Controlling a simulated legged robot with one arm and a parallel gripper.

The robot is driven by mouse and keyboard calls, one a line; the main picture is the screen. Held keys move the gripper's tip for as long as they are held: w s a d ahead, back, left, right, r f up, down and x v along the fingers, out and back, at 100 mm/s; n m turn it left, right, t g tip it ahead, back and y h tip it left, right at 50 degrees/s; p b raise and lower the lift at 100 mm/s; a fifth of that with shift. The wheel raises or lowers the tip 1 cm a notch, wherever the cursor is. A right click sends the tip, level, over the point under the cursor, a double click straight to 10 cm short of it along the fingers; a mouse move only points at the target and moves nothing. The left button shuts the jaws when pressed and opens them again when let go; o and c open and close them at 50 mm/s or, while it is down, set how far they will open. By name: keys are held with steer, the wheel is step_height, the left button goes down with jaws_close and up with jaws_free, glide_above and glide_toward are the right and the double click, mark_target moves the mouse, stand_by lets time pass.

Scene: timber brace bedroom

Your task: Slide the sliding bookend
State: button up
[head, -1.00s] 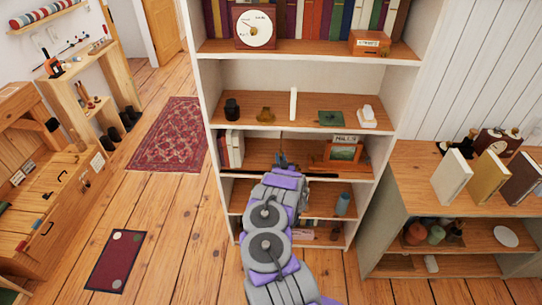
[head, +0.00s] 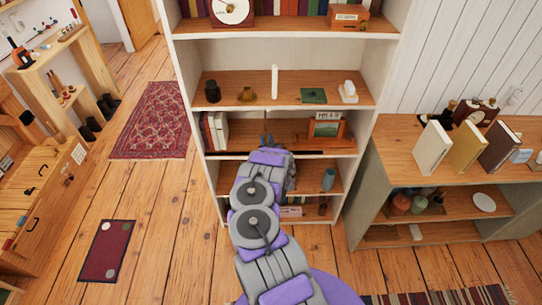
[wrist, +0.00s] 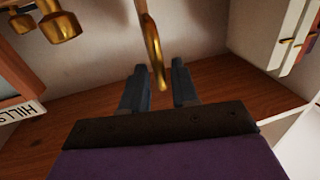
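In the wrist view, a thin brass upright piece (wrist: 151,40), probably the sliding bookend, stands between the two fingers of my gripper (wrist: 158,72). The fingers are spread, with gaps on both sides of the brass piece. I cannot tell whether either finger touches it. In the head view, my arm reaches into the middle shelf, where a thin dark upright (head: 265,128) shows just beyond it. My arm hides most of the gripper there. Books (head: 214,130) stand at that shelf's left end and a framed picture (head: 326,128) at its right.
The shelf above holds small items, including a white candle-like stick (head: 275,82) and a green flat object (head: 313,96). A blue cylinder (head: 328,180) stands on the shelf below. A low side cabinet (head: 400,170) stands to the right. Open wooden floor lies left, with a rug (head: 153,122).

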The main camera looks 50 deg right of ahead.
steer(key=p+v, duration=0.4)
steer(key=v, duration=1.2)
steer(key=shift+a+p, duration=0.15)
steer(key=shift+p, duration=0.15)
steer(key=shift+f, duration=0.15)
steer(key=shift+w, duration=0.1)
